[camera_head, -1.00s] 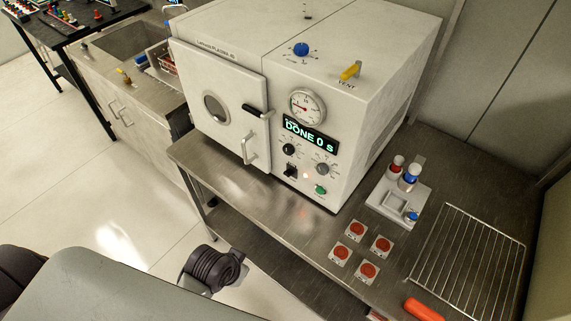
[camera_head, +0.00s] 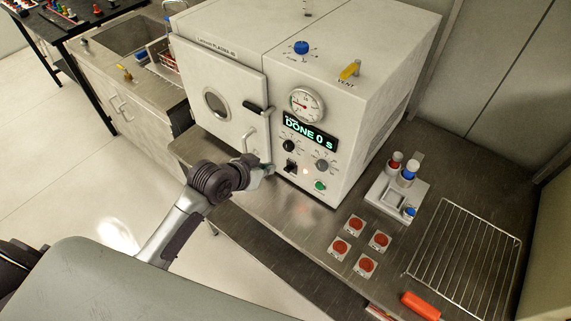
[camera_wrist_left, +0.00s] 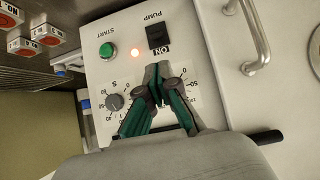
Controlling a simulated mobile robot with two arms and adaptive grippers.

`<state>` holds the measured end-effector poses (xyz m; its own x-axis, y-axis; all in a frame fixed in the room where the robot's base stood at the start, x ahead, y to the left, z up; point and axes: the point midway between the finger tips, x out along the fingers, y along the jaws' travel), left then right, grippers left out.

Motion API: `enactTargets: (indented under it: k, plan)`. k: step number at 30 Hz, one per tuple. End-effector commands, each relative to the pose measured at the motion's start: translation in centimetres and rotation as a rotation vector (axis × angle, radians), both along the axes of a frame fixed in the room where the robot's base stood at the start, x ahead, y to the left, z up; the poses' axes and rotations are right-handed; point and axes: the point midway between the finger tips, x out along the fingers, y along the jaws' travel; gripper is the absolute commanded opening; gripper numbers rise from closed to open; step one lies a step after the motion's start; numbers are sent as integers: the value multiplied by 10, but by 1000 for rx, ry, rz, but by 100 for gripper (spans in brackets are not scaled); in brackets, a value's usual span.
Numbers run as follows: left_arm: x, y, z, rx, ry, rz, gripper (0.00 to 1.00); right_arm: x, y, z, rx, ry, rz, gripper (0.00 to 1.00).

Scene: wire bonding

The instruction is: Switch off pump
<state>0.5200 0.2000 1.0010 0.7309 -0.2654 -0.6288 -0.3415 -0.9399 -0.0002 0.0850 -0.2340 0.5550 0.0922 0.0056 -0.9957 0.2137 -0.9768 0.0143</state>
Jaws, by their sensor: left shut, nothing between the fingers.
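The white plasma cleaner (camera_head: 390,80) stands on the steel bench with its door shut. Its black pump switch (camera_head: 290,167) sits low on the front panel, and it also shows in the wrist view (camera_wrist_left: 157,36) between the labels PUMP and ON. My left gripper (camera_head: 266,171) is just in front of the panel, left of the switch. In the wrist view its green and grey fingers (camera_wrist_left: 158,72) are shut and empty, with the tips close to the switch. Contact cannot be told. My right gripper is not in view.
The display (camera_head: 310,132) reads DONE 0 s. The green start button (camera_head: 320,186), several knobs and the door handle (camera_head: 250,146) are near my gripper. Red-button plates (camera_head: 357,223), a small holder (camera_head: 385,195) and a wire rack (camera_head: 465,255) lie on the bench to the right.

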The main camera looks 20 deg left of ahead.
Motion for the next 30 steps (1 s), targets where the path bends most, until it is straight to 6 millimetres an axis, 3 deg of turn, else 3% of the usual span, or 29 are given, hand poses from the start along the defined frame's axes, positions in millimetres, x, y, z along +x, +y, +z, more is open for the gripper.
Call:
enactTargets:
  k: [5,21,30]
  plan:
    - [5,-2,-4,-2,2,0,0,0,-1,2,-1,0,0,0]
    - [65,-24,-56,-1,2,1,0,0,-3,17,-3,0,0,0]
    - [73,-27,-64,1,1,1,0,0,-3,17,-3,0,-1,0]
